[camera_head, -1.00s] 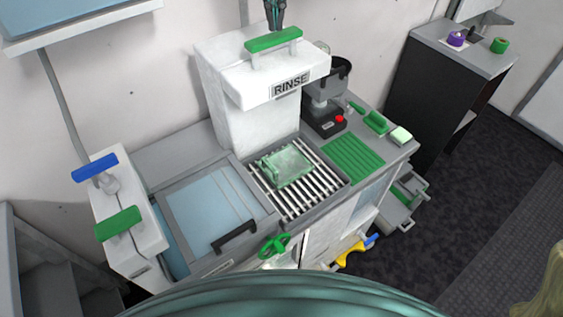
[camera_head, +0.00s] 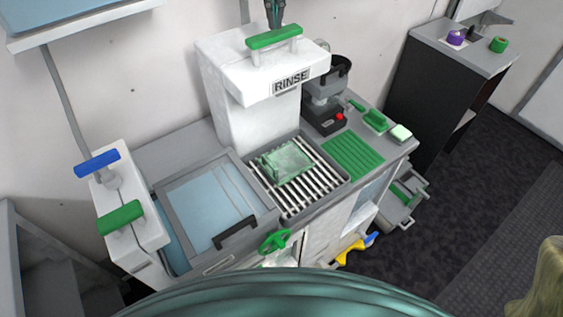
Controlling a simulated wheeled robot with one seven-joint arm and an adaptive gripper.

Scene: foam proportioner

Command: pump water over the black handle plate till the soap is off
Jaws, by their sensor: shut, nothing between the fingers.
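A pale green, translucent-looking plate (camera_head: 288,161) lies on the slatted rack below the white RINSE dispenser (camera_head: 285,88). I cannot make out black on it, nor tell how much of its look is soap. The dispenser has a green bar handle (camera_head: 274,37) on top. My gripper (camera_head: 274,24) shows at the top edge, pointing down with its fingers shut and empty. It is just above or behind the green bar, and I cannot tell whether it touches. No water stream is visible.
The slatted rack (camera_head: 306,204) is set into the grey counter. A lidded blue basin (camera_head: 205,200) is to its left, beside a white unit with blue (camera_head: 97,163) and green (camera_head: 120,217) handles. A black machine (camera_head: 325,110) and a green ribbed mat (camera_head: 352,158) are to its right.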

